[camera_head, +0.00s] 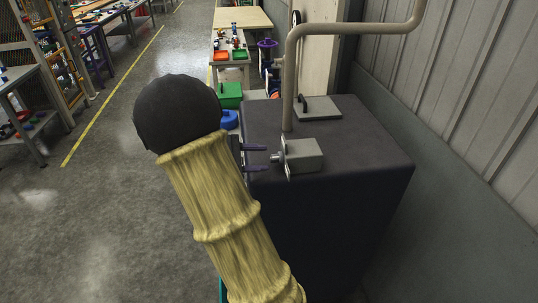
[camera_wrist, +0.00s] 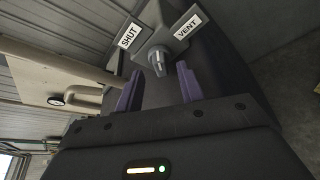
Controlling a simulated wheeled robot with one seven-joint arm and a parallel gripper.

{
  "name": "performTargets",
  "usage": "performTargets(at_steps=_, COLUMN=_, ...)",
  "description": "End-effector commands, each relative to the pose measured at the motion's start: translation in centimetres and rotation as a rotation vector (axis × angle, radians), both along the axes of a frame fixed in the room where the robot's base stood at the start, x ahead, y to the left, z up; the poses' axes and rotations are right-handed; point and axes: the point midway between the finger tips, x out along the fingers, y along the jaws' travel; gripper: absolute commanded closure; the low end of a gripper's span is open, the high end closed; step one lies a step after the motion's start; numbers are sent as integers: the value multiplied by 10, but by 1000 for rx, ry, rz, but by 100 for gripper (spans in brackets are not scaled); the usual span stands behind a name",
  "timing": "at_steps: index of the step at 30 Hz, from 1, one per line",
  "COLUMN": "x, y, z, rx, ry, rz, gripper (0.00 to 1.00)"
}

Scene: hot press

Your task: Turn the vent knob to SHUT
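The vent knob (camera_wrist: 158,66) is a small grey metal knob on the front of a grey box (camera_head: 304,155). In the wrist view a SHUT label (camera_wrist: 129,35) is on the left of the box and a VENT label (camera_wrist: 187,27) on the right. I cannot tell which label the knob points to. My gripper (camera_head: 266,157) is open, its two purple fingers apart and pointing at the knob. In the wrist view the knob shows between and just beyond the fingertips, with no contact seen. The knob also shows small in the head view (camera_head: 276,157).
The box sits on a dark cabinet (camera_head: 365,150). A beige pipe (camera_head: 289,80) rises behind it and bends right. A flat grey plate with a handle (camera_head: 318,108) lies further back. A corrugated wall (camera_head: 470,100) is on the right; open floor (camera_head: 100,200) is on the left.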

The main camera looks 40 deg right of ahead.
Motion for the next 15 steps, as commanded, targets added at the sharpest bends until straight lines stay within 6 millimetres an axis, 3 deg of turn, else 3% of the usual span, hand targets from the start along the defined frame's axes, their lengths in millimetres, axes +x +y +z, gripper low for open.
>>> performTargets(at_steps=6, x=-9, y=-27, z=-8, rx=1, ry=3, rz=-2, gripper=62)
performTargets(at_steps=15, x=-10, y=-32, z=-11, rx=0, ry=0, rz=0, gripper=62)
